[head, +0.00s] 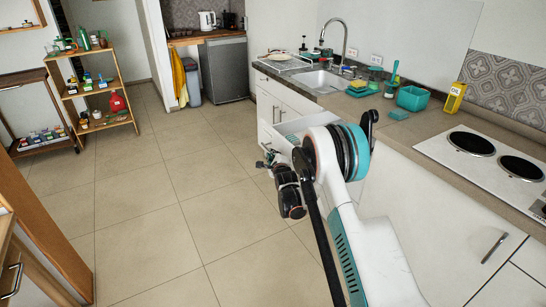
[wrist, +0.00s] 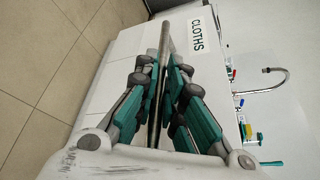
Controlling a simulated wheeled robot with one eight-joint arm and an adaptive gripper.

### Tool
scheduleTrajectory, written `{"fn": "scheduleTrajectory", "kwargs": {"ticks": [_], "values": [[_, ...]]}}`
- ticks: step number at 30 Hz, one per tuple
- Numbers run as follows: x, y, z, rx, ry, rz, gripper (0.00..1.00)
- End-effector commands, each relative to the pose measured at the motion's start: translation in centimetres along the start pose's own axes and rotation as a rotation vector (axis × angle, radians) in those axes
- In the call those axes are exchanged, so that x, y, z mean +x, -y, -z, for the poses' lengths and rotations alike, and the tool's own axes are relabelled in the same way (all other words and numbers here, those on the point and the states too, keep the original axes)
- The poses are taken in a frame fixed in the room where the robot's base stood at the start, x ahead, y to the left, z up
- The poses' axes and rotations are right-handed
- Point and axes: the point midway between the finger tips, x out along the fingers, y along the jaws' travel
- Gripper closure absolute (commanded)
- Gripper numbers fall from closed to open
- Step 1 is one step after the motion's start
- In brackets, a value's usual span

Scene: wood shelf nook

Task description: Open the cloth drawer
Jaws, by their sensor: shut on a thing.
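The cloth drawer has a white front (wrist: 122,62) with a label reading "CLOTHS" (wrist: 203,34) in the wrist view, turned sideways. Its long metal bar handle (wrist: 165,38) runs between my fingers. My gripper (wrist: 160,72) is shut on this handle, with teal and grey fingers on both sides of it. In the head view my gripper (head: 267,160) is small and partly hidden by my wrist, at the front of the cabinet. A white drawer (head: 306,121) there appears to stand out from the cabinet front. My arm hides much of it, and its contents cannot be seen.
The counter (head: 405,128) runs along the right with a sink (head: 318,80), a teal bin (head: 412,98), a yellow box (head: 454,97) and a hob (head: 490,150). Shelves (head: 100,90) stand at the far left. The tiled floor (head: 170,205) left of my arm is clear.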

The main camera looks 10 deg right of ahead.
Motion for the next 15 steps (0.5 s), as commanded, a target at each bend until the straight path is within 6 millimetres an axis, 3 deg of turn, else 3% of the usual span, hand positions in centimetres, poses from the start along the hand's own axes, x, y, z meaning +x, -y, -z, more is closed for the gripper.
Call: {"fn": "scheduleTrajectory", "kwargs": {"ticks": [4,6,15], "values": [[-0.03,-0.05,0.14,0.0,-0.002,-0.001,1.0],[-0.03,-0.05,0.13,0.0,-0.002,-0.001,0.82],[-0.03,-0.02,0.05,0.0,-0.001,0.0,0.82]]}}
